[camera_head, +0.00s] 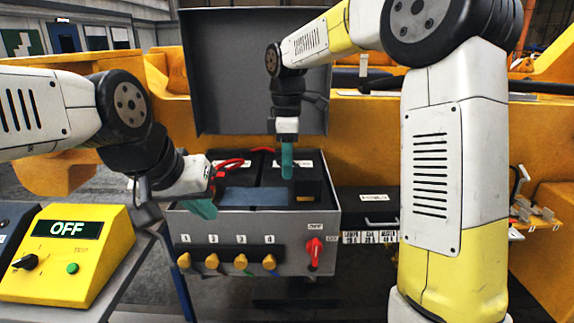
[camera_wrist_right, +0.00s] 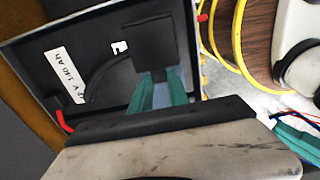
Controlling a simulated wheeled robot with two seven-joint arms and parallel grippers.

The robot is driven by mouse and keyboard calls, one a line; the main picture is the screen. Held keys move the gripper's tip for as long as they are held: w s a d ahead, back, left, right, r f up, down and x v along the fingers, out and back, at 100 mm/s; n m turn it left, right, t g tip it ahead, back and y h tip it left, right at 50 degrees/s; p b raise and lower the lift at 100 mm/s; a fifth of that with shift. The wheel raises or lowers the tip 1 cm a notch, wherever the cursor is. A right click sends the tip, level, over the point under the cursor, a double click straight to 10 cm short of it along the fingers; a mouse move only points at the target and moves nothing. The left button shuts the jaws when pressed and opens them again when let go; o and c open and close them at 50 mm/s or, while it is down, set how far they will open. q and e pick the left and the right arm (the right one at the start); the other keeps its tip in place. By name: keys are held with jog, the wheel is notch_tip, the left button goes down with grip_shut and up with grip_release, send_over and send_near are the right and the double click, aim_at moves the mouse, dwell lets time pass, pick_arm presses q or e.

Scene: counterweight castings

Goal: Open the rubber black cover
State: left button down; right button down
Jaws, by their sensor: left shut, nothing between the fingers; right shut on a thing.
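The rubber black cover (camera_head: 310,184) is a dark square piece at the right of the open grey box, on a black battery. In the right wrist view the cover (camera_wrist_right: 150,43) lies just beyond my teal fingertips. My right gripper (camera_head: 287,172) points down and is shut on the cover's near edge; in its wrist view the fingers (camera_wrist_right: 156,85) reach that edge, and the exact grip is partly hidden. My left gripper (camera_head: 205,208) is shut and empty at the box's front left rim, below a red cable (camera_head: 230,163).
The grey box (camera_head: 230,228) has its lid (camera_head: 230,75) raised behind it. Its front carries several yellow knobs and a red switch (camera_head: 314,250). A yellow console (camera_head: 66,255) reading OFF stands at left. A black labelled unit (camera_head: 372,215) is at right.

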jog(key=shift+r, duration=0.1)
jog(key=shift+d+r+y, duration=0.6)
jog(key=shift+d+y, duration=0.3)
jog(key=d+f+y, duration=0.2)
jog(key=d+y, duration=1.2)
jog(key=d, duration=0.2)
jog(key=shift+d+f, duration=0.4)
jog(key=shift+s, duration=0.1)
jog(key=c, duration=1.2)
grip_release()
jog(key=shift+a, duration=0.15)
jog(key=shift+c, duration=0.2)
